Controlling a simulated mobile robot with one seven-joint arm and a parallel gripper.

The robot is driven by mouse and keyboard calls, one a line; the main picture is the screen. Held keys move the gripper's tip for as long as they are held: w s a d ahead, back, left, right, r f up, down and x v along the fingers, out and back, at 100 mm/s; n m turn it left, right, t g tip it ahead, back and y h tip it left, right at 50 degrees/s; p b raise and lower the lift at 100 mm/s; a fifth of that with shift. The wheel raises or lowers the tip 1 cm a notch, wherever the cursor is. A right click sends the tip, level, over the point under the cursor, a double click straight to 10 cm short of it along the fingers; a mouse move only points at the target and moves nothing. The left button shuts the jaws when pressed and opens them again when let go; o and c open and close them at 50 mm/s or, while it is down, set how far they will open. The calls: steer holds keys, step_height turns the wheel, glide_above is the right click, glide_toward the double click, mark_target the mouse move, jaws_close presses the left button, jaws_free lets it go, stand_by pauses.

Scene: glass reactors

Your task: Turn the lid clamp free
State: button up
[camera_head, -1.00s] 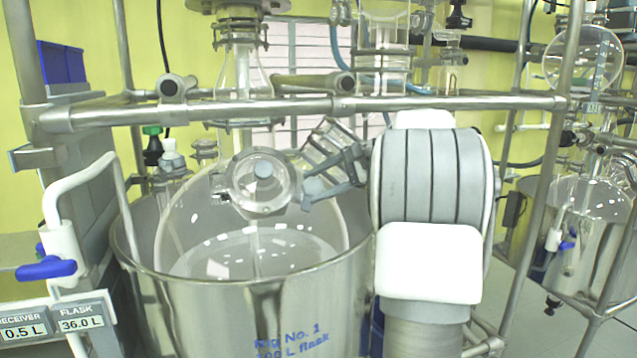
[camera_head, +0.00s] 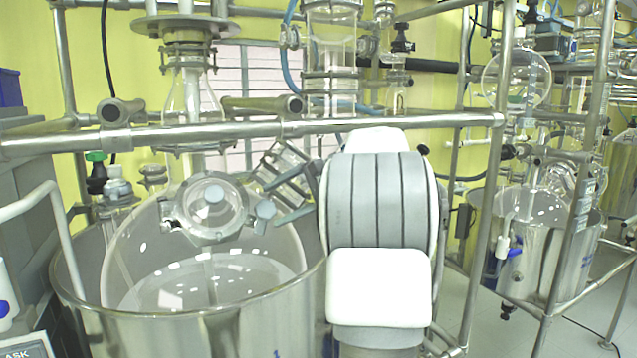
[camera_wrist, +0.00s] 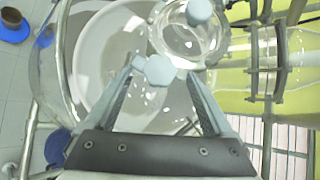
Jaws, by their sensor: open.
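The round glass lid (camera_head: 211,208) sits on the port of the big glass flask (camera_head: 130,235), with a grey knob at its centre. It also shows at the top of the wrist view (camera_wrist: 190,35). The lid clamp's grey knob (camera_wrist: 158,70) is at the lid's rim, seen at its right side in the head view (camera_head: 265,211). My gripper (camera_wrist: 160,76) is open, with a fingertip on each side of the clamp knob. Gaps seem to show beside the knob; contact cannot be told. In the head view my gripper (camera_head: 278,208) is partly hidden.
A steel vessel (camera_head: 230,325) surrounds the flask. A horizontal steel rail (camera_head: 240,130) runs just above the lid, and a glass column (camera_head: 190,95) rises behind it. Another reactor (camera_head: 535,250) stands at the right. Uprights of the frame are close to my arm.

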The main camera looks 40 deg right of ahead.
steer(key=v, duration=1.4)
steer(key=shift+s+d+r, duration=0.2)
steer(key=shift+a, duration=0.1)
